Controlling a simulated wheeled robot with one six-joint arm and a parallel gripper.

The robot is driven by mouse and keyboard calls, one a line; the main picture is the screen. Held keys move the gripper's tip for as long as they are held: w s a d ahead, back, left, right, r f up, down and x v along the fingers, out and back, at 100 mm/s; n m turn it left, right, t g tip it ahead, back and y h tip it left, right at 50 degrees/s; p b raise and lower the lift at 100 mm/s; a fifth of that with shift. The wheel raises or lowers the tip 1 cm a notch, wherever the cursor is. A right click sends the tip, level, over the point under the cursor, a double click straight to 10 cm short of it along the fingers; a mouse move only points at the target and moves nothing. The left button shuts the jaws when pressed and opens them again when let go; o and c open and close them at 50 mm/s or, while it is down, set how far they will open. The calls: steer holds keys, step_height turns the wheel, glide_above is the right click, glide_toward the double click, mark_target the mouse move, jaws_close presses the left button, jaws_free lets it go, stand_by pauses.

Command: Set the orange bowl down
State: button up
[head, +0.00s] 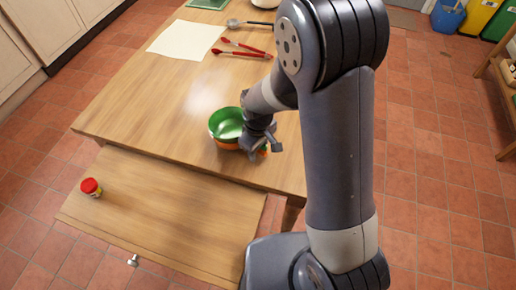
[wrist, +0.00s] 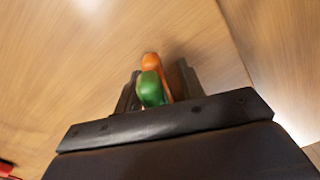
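The orange bowl (head: 226,145) shows as an orange band below a green bowl-shaped surface (head: 228,122) near the table's front edge. I cannot tell whether this is one two-coloured bowl or a green bowl nested in the orange one. My gripper (head: 258,146) is at its right side, with a bit of orange showing beyond the fingers. In the wrist view, orange (wrist: 151,60) and green (wrist: 150,90) parts sit between my gripper's fingers (wrist: 158,86), which look closed on them. The underside is hidden, so I cannot tell whether it touches the table.
The wooden table (head: 150,110) has clear room left of the bowl. Red tongs (head: 240,50), a ladle (head: 245,23) and a white sheet (head: 186,40) lie farther back.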

step_height(320, 180, up, 12)
steer(key=shift+r+p, duration=0.15)
steer(key=shift+p, duration=0.2)
